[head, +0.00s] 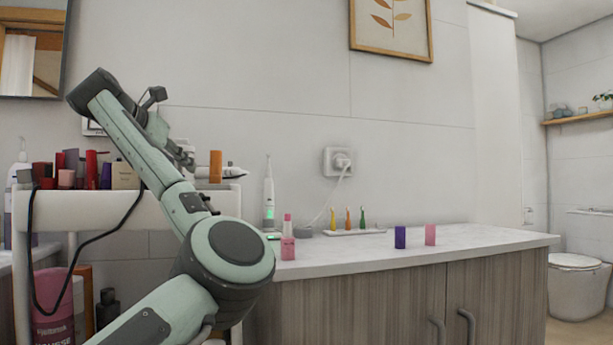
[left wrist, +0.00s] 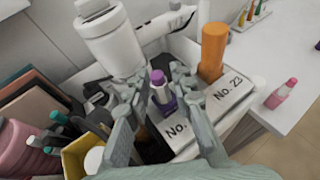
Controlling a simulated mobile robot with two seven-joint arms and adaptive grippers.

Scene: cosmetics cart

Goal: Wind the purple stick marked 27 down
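My left gripper (left wrist: 161,88) is over the holder with a finger on each side of the stick. The fingers look spread, with the stick between them; contact is not clear. In the head view my left gripper (head: 184,152) is at the cart top, and the purple stick is hidden there. My right gripper is out of view.
An orange stick (left wrist: 213,52) labelled No. 23 stands close to the right finger. A purple cap (head: 400,237), a pink cap (head: 430,234) and a pink stick (head: 288,240) stand on the counter (head: 350,256).

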